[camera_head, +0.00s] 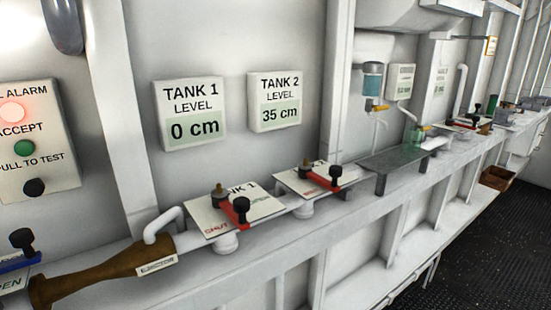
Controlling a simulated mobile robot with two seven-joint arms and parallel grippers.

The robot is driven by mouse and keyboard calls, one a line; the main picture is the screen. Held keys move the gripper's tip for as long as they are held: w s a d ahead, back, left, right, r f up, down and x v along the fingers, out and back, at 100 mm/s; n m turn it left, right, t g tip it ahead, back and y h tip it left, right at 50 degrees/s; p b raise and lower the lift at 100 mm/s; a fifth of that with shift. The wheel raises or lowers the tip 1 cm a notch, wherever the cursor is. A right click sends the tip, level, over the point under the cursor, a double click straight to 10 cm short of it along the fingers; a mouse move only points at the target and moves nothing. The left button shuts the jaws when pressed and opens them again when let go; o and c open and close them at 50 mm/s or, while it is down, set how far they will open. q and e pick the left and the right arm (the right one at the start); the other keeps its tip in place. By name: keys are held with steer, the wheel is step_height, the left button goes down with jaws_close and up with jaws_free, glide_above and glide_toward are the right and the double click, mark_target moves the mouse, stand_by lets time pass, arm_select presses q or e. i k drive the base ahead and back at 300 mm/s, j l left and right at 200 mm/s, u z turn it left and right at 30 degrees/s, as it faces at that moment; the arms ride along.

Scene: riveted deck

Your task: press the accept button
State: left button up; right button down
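A white alarm panel (62,160) is on the wall at the far left, its left part cut off by the picture edge. A red lamp (12,112) glows near its top. Below the word ACCEPT is a round green button (24,148). Below the words "PULL TO TEST", of which the first letter is cut off, is a black knob (34,187). Nothing covers the green button. Neither of my grippers is in view.
Tank 1 display (190,112) reads 0 cm and Tank 2 display (276,101) reads 35 cm. A shelf below carries a brown ejector (95,277) and valves with red handles (238,210). A blue-handled valve (20,262) stands below the panel. Dark floor is clear at right.

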mark_target(25, 147)
steer(key=u, duration=1.45)
